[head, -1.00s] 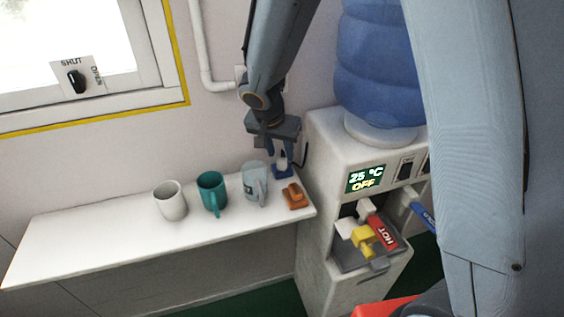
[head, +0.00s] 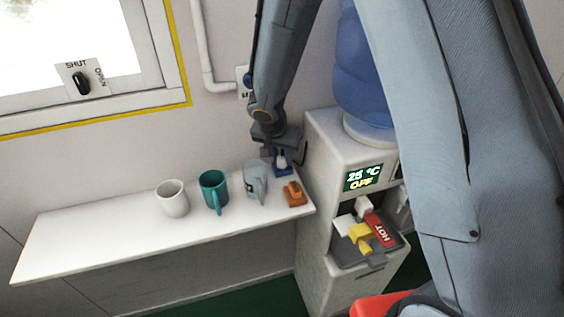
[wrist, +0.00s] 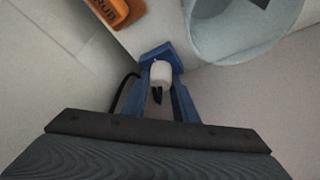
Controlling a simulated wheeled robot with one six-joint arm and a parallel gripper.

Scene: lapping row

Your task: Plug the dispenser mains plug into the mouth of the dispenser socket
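On the shelf (head: 110,235) stand a white mug (head: 172,199), a teal mug (head: 212,190) and a grey-blue cup (head: 253,184) close to the gripper. An orange scrub brush (head: 293,194) lies in front. The water dispenser (head: 318,240), reading 25 °C OFF, stands right.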

